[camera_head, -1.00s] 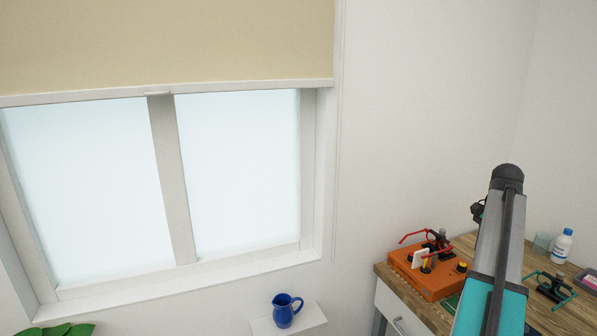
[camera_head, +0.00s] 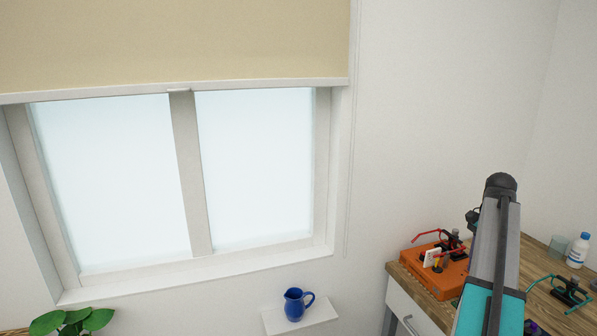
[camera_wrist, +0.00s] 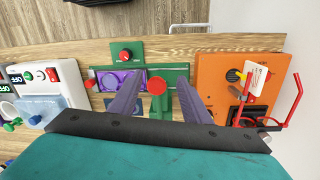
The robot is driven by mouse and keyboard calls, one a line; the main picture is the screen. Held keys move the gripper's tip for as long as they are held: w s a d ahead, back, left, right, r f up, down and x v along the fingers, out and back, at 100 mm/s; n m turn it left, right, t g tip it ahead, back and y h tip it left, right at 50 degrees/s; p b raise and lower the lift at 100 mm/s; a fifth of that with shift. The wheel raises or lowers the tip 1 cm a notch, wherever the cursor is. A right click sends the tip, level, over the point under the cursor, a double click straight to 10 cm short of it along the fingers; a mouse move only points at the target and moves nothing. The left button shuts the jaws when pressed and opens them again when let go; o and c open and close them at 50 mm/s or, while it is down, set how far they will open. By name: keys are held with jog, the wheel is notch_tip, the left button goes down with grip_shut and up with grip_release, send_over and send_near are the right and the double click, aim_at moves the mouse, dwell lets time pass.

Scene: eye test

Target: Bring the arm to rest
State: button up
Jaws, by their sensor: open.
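The orange box (camera_head: 452,277), which looks like the frame warmer, stands on the bench's left part, partly behind my arm in the head view. In the wrist view the orange box (camera_wrist: 215,72) is at the right. The ticket (camera_head: 431,257) also shows in the head view. My gripper (camera_wrist: 159,78) is open, its purple-grey fingers apart, left of the orange box. A red knob (camera_wrist: 157,86) on a green device appears between them.
Red-framed glasses (camera_wrist: 287,108) sit at the orange box's right side. A green device (camera_wrist: 178,78) and a small red-knobbed green box (camera_wrist: 126,56) lie near the fingers. White switch boxes (camera_wrist: 45,75) are at the left. A white bottle (camera_head: 579,250) stands on the bench.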

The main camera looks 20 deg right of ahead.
jog(key=w+a+f+n+g+y, duration=0.15)
jog(key=w+a+f, duration=0.25)
jog(key=a+f, duration=0.45)
jog(key=w+a+f+n+g, duration=0.1)
jog(key=w+a+f+n, duration=0.1)
jog(key=w+a+f, duration=0.5)
jog(key=s+a+f+n+g+b, duration=0.1)
jog(key=s+a+f+n+g, duration=0.2)
jog(key=a+f, duration=1.55)
jog(key=s+a+f+n+g, duration=0.1)
jog(key=s+a+f+n, duration=0.4)
jog(key=s+a+f, duration=0.75)
jog(key=s+a+f+n+t+h+b, duration=0.1)
jog(key=s+a+f+n+h, duration=0.1)
jog(key=s+a+f+n, duration=0.7)
jog(key=shift+s+f, duration=1.05)
jog(key=shift+s, duration=0.95)
